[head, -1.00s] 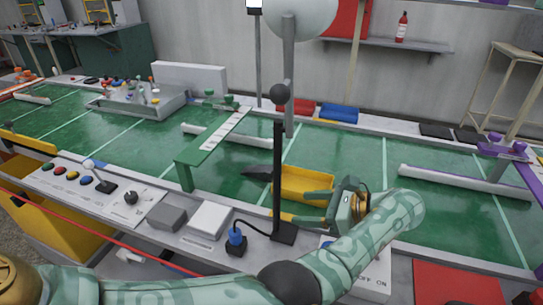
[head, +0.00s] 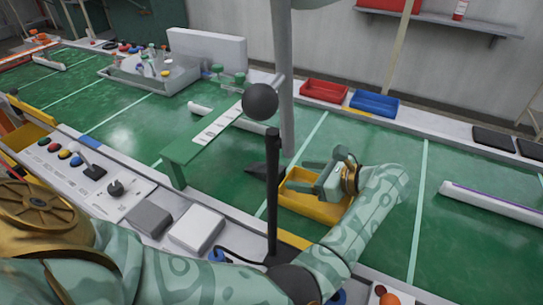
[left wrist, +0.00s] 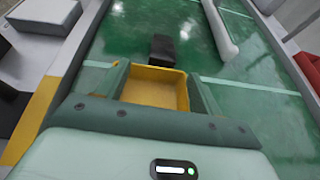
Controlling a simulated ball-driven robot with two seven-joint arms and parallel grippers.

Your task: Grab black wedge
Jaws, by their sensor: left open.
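The black wedge (head: 256,172) lies on the green table just left of the yellow bin, partly behind a black post in the head view. In the left wrist view the dark wedge (left wrist: 162,49) sits just beyond the bin's far rim, straight ahead. My left gripper (head: 301,175) is open and empty over the yellow bin (head: 318,208), its fingers pointing left toward the wedge. In the left wrist view its two fingers (left wrist: 160,82) appear on either side of the bin, with the wedge beyond their tips. My right gripper is not in view.
A black post with a ball top (head: 272,200) stands close in front of the wedge. A green raised bridge (head: 205,130) is to the left. A white rail (left wrist: 219,28) lies beyond. Red (head: 324,91) and blue (head: 374,104) trays sit at the back edge.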

